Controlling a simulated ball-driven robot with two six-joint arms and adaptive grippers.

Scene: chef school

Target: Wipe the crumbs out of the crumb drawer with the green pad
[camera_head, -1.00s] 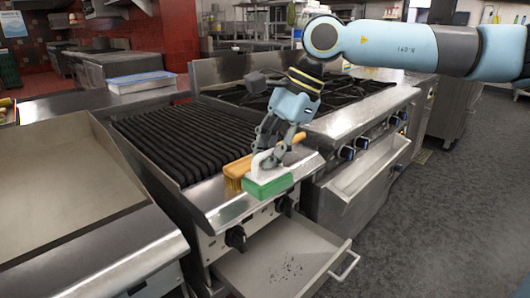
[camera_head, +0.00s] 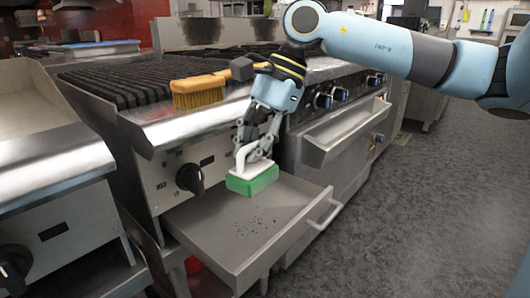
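The crumb drawer (camera_head: 205,232) is pulled out below the grill front, with its handle (camera_head: 325,214) at the right. Dark crumbs (camera_head: 258,224) lie scattered on its floor. The green pad (camera_head: 253,181) has a white holder with a handle (camera_head: 246,160). My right gripper (camera_head: 256,143) is shut on that handle and holds the pad above the drawer, towards its back, apart from the crumbs. The fingers partly hide the handle. My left gripper is not in view; a bit of pale blue at the lower right edge is unclear.
A brush (camera_head: 200,90) with yellow bristles and an orange handle lies on the steel ledge in front of the grill grates (camera_head: 125,80). An oven handle shelf (camera_head: 345,130) is to the right. Grey floor (camera_head: 420,220) is clear.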

